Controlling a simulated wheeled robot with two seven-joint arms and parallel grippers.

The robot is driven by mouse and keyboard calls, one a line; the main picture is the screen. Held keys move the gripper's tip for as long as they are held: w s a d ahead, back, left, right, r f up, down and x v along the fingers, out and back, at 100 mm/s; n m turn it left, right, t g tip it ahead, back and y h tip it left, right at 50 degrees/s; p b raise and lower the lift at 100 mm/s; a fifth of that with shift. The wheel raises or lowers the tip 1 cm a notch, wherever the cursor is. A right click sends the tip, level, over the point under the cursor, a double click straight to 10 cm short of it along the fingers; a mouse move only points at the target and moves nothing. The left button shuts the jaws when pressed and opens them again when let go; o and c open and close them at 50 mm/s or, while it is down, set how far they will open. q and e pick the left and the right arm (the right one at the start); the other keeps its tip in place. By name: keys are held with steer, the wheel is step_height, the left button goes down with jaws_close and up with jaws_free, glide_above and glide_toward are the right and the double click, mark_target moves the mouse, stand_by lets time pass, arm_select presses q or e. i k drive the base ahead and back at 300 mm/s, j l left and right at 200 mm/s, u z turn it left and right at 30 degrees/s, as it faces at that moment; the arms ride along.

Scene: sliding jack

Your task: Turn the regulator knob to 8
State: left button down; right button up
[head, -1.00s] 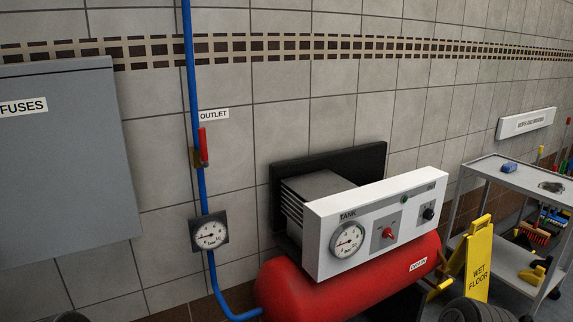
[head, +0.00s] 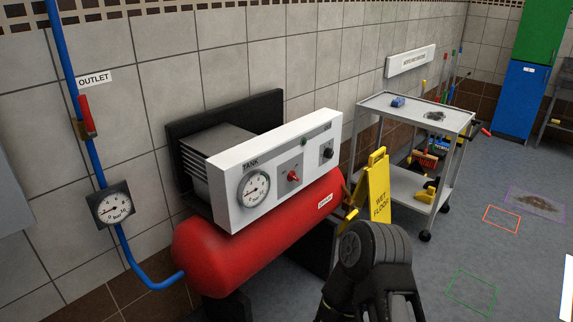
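A white compressor panel (head: 228,203) stands on a red tank (head: 215,250) against the tiled wall. It carries a round TANK gauge (head: 254,187), a red switch (head: 293,176), a small green lamp (head: 304,141) and a black knob (head: 327,153) at its right end. The label over the black knob and its setting are too small to read. A dark link of my arm (head: 370,250) rises at the bottom, right of the tank and apart from the panel. Neither gripper's fingers show.
A blue pipe (head: 69,60) with a red lever valve (head: 86,113) and a gauge (head: 111,205) runs down the wall. A yellow wet-floor sign (head: 378,190) and a grey trolley (head: 370,103) stand right of the tank. The floor at right is open.

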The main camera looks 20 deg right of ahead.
mark_target(328, 153)
steer(key=i+l+u, duration=0.25)
steer(key=l, duration=1.05)
steer(key=i+l+u, duration=0.25)
steer(key=l, duration=1.1)
steer(key=l+u, duration=0.25)
steer(key=l, duration=1.15)
steer(key=i, duration=0.05)
